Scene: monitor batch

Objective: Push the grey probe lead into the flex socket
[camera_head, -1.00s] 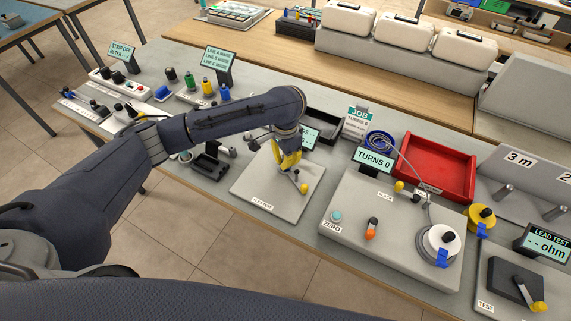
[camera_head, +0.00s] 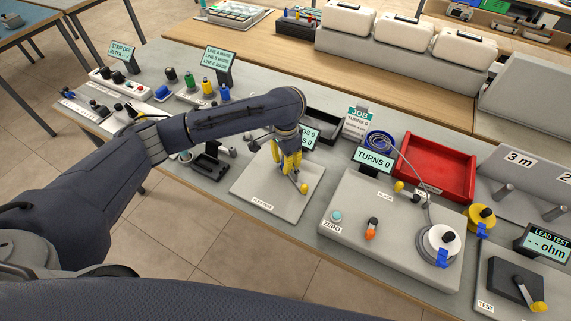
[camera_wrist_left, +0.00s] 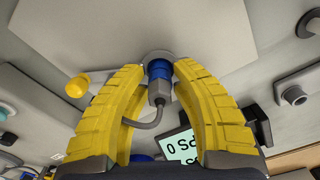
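In the left wrist view the grey probe lead (camera_wrist_left: 157,95) has its plug end at a blue collar in the round grey flex socket (camera_wrist_left: 159,56). It looks seated there; its cable bends off to the left below the plug. My left gripper (camera_wrist_left: 161,72) has its yellow fingers on either side of the plug, spread apart, with a narrow gap beside the collar. In the head view the left gripper (camera_head: 289,172) is low over the pale flex plate (camera_head: 262,199), and hides the plug and socket. My right gripper is not in view.
A lever with a yellow knob (camera_wrist_left: 77,87) is close to the left finger. The flex display (camera_head: 309,136) stands behind the gripper. The winder box (camera_head: 355,215) is to the right, with a red tray (camera_head: 436,168) behind it.

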